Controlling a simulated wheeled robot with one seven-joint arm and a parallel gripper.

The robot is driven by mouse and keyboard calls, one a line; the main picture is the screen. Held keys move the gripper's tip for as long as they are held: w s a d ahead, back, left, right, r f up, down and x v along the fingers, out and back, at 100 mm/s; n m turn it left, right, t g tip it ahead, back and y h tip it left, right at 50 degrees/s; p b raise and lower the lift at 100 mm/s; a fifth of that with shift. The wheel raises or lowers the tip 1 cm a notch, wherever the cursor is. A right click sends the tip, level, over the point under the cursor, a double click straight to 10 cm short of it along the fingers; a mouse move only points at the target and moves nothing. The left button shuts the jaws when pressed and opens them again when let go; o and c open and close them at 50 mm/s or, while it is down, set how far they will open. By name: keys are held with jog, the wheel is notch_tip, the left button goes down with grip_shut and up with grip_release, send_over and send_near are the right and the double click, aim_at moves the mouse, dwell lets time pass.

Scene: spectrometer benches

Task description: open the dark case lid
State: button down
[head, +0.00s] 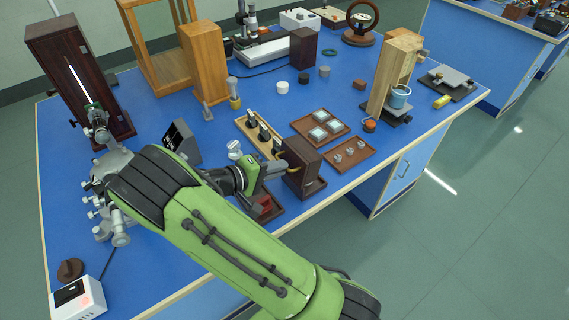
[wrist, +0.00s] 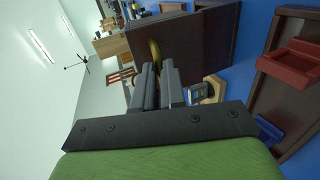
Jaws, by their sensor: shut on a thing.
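The dark brown case (head: 304,163) stands upright near the front right part of the blue bench. A curved yellow brass handle (head: 293,169) sits on its face towards my gripper. My gripper (head: 279,169) is beside that face, with its fingers pointing at it. In the wrist view, the dark panel (wrist: 190,45) fills the space ahead of the fingers. The brass handle (wrist: 154,53) shows at the fingertips (wrist: 158,68), and the jaws are closed on it. The fingers partly hide the handle. I cannot tell whether the lid is ajar.
A brown tray with a red block (head: 264,206) lies near the front edge, just below my gripper. A metal instrument (head: 110,175) stands left.

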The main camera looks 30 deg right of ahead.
jog(key=shift+s+a+f, duration=0.1)
jog(key=shift+a+f, duration=1.1)
jog(key=shift+a, duration=0.1)
jog(key=shift+s+a+f, duration=0.1)
jog(key=shift+a+f, duration=0.15)
jog(key=shift+f, duration=0.3)
jog(key=c, duration=1.2)
grip_release()
jog(key=shift+d, duration=0.15)
